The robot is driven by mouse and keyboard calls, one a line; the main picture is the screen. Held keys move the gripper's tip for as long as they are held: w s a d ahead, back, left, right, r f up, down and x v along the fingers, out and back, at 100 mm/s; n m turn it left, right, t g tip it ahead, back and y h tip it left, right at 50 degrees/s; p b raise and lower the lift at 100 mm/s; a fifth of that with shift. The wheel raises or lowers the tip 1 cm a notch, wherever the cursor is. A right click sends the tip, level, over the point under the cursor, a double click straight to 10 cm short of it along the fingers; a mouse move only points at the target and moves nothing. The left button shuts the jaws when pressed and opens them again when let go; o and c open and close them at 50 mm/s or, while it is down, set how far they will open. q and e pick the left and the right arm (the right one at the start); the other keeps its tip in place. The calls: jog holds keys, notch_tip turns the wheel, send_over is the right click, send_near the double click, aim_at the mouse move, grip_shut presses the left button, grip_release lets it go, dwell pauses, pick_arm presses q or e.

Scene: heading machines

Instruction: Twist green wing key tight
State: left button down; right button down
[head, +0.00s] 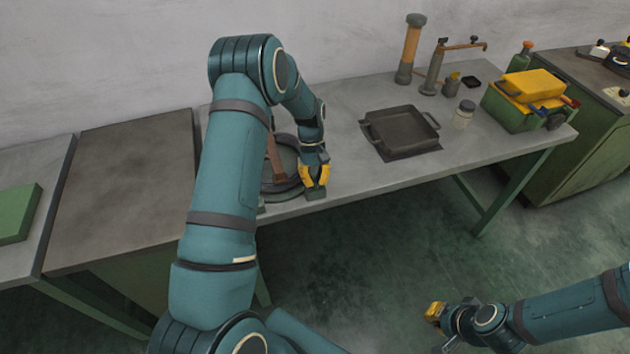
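My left gripper (314,182) has yellow fingers and points down at the front edge of the grey workbench, at the right side of a round dark fixture (285,188). A small green part (316,195), perhaps the green wing key, shows right under its fingertips. The fingers hide most of that part, and I cannot tell whether they grip it. My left arm covers the left side of the round fixture. My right gripper (434,312) is low at the right, over the floor and away from the bench. Its finger opening is too small to make out.
A dark square tray (402,132) lies on the bench (345,165) right of the fixture. Behind it stand an orange cylinder (410,48) and a tap-like stand (436,68). A jar (464,113) and a green toolbox (512,112) stand further right. Bare bench lies between fixture and tray.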

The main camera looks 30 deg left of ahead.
pick_arm(q)
jog(key=m+g+y, duration=0.1)
jog(key=m, duration=0.3)
jog(key=shift+f+m+b, duration=0.1)
jog(key=shift+m+b, duration=0.3)
jog(key=m+y, duration=0.1)
jog(key=m, duration=0.2)
jog(key=shift+d+m+y, duration=0.1)
jog(key=shift+m+y, duration=0.2)
jog(key=shift+y, duration=0.1)
jog(key=m+y, duration=0.1)
jog(key=m, duration=0.3)
jog(key=shift+s+y+b, duration=0.1)
jog(key=shift+y+b, duration=0.25)
jog(key=shift+y, duration=0.05)
jog(key=shift+m+t+y, duration=0.3)
jog(key=shift+m+y, duration=0.3)
jog(key=shift+m, duration=1.6)
jog(key=c, duration=1.1)
grip_release()
jog(key=shift+c, duration=0.2)
